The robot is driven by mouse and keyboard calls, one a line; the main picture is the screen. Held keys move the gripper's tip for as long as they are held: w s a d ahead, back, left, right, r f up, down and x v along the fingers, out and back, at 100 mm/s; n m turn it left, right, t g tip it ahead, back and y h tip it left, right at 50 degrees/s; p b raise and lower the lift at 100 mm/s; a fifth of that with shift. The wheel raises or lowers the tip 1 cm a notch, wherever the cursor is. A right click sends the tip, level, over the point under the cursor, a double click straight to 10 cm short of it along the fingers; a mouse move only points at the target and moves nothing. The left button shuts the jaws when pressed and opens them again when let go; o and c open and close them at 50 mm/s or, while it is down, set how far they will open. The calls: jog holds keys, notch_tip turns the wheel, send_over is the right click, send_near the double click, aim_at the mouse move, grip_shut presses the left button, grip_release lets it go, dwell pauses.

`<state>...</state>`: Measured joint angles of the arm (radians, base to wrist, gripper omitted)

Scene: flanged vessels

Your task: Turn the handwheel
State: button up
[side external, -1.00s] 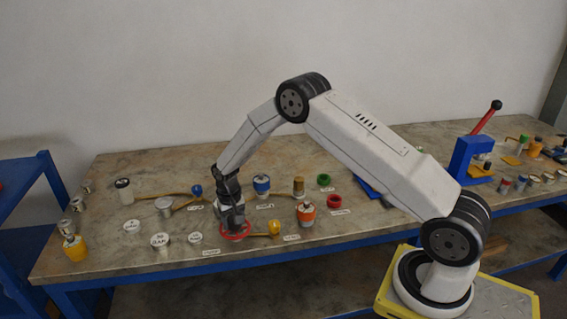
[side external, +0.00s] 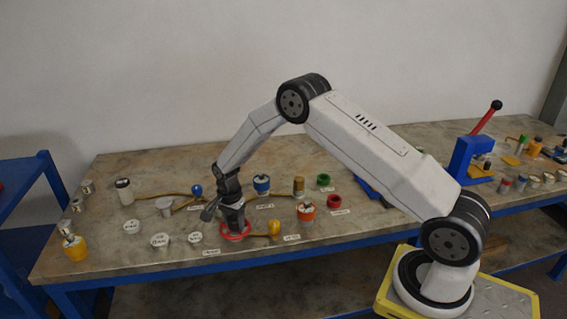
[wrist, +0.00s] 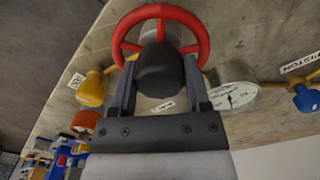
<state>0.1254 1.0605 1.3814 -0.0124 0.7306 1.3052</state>
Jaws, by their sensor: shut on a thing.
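The red handwheel (side external: 236,237) lies near the front edge of the bench, with my gripper (side external: 234,224) pointing down onto it from above. In the wrist view the red rim and spokes of the handwheel (wrist: 203,38) show past the fingers. My gripper (wrist: 158,62) has its two grey fingers on either side of a dark rounded piece at the middle of the wheel, and it is shut on the handwheel. The exact contact at the fingertips is partly hidden.
A yellow bulb-shaped part (side external: 274,228) stands just right of the wheel, and an orange vessel (side external: 306,212) is farther right. White discs (side external: 160,241) lie to the left. A dial gauge (wrist: 232,98) shows in the wrist view. A blue press (side external: 470,160) stands at right.

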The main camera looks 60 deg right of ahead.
aim_at(233, 217)
jog(key=shift+d+r+m, duration=0.1)
jog(key=shift+m, duration=1.2)
jog(key=o, duration=1.3)
jog(key=shift+w+r, duration=0.1)
jog(key=shift+r, duration=3.75)
